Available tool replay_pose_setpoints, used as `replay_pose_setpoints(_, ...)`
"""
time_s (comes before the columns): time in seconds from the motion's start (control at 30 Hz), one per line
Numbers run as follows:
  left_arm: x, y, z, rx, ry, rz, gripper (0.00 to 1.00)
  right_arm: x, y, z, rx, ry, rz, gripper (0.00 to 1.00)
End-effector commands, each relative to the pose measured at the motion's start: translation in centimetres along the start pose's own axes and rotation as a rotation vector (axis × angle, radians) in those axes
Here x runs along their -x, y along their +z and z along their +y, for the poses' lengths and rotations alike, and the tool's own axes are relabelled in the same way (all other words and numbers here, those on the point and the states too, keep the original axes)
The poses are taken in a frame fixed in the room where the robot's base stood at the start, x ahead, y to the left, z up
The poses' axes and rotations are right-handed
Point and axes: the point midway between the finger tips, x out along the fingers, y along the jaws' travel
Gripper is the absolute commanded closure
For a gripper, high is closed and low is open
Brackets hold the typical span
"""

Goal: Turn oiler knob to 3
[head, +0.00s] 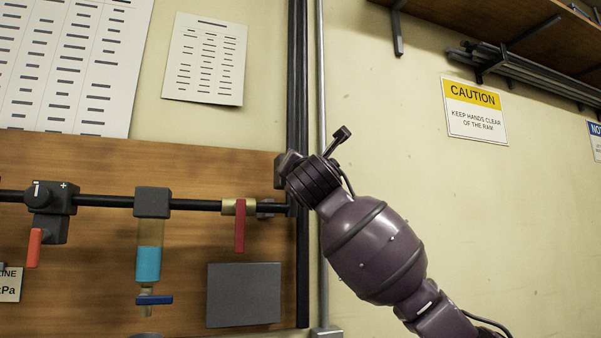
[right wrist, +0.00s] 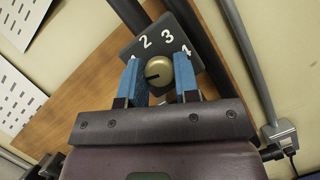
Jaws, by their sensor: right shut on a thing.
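The oiler knob (right wrist: 158,75) is a round brass-coloured knob on a dark square plate (right wrist: 142,46) with white numbers 1 to 4 around it. A dark mark on the knob points left in the right wrist view, roughly toward the 1. My right gripper (right wrist: 160,73) has its blue fingers on both sides of the knob and is shut on it. In the head view my right wrist (head: 312,182) hides the gripper and the knob; only an edge of the dark housing (head: 281,170) shows. My left gripper is not in view.
A black pipe (head: 105,200) runs along the wooden board, with a grey regulator (head: 50,197), a blue-filled bowl (head: 148,264) and a red-handled valve (head: 239,228). A grey box (head: 243,295) sits below. A vertical conduit (head: 322,80) runs beside my wrist.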

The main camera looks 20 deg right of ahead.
Motion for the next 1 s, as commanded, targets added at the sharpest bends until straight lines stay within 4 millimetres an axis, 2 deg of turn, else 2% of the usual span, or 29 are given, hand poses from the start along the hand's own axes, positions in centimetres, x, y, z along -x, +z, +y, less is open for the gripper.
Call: replay_pose_setpoints(1.0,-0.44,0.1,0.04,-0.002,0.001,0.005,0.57,-0.08,0.07,0.49,-0.893,-0.372,0.004,0.94)
